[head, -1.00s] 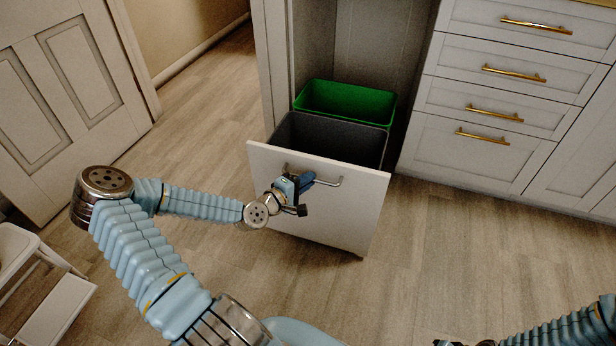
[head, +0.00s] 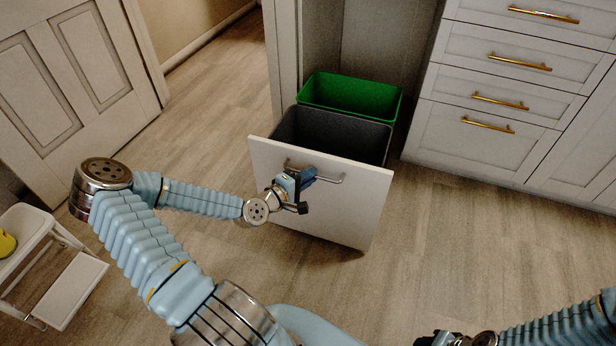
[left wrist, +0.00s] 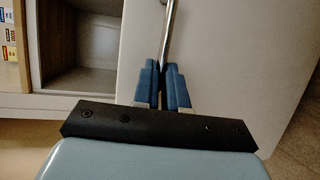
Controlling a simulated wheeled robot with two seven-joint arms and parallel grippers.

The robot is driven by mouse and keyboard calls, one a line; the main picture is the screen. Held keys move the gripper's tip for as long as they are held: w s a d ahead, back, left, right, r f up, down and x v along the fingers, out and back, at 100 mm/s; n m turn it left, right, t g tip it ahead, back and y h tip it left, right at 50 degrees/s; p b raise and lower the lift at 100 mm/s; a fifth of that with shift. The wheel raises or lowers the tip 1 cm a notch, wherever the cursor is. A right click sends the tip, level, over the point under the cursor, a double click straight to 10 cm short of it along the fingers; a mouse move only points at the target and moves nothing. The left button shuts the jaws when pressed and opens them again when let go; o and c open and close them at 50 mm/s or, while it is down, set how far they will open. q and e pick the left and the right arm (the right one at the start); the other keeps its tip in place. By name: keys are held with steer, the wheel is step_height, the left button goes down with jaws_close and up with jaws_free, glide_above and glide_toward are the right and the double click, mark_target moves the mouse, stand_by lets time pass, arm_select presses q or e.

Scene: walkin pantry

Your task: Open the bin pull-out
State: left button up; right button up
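The bin pull-out (head: 330,208) stands out from its cabinet, with a white front panel and a bar handle (head: 328,177). Behind the panel are a dark grey bin (head: 335,138) and a green bin (head: 352,95), both showing no contents. My left gripper (head: 298,183) is at the handle, left of its middle. In the left wrist view its two blue fingers (left wrist: 166,84) are close together around the metal handle bar (left wrist: 169,30). My right gripper (head: 436,340) shows only in part at the bottom edge; its fingers cannot be made out.
Drawers with brass handles (head: 512,62) are right of the pull-out. A panelled door (head: 70,85) is at the left. A white step stool (head: 55,265) stands at the lower left with a yellow thing (head: 6,243) on it. The wooden floor before the pull-out is clear.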

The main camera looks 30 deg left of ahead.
arm_select(q)
steer(key=o, duration=0.4)
steer(key=p+v, duration=0.1)
steer(key=v, duration=1.2)
steer(key=shift+s+a, duration=0.15)
steer(key=shift+s, duration=0.25)
steer(key=w+d+f+m+g+h, duration=0.3)
steer(key=d+f, duration=0.2)
steer(key=d, duration=0.4)
steer(key=s+d+f+m+g, duration=0.2)
steer(key=d+f+m+g, duration=0.2)
steer(key=d, duration=0.1)
steer(key=s+d+f+m+g+y, duration=0.1)
steer(key=s+d+f+m+g, duration=0.2)
steer(key=d, duration=0.3)
steer(key=s+d+f+m+g, duration=0.3)
steer(key=d+f+m+g, duration=0.1)
steer(key=d+m, duration=0.1)
steer(key=shift+s+d+f+g+p, duration=0.15)
steer(key=shift+d+f+g+p, duration=0.2)
steer(key=shift+d+g+p, duration=0.1)
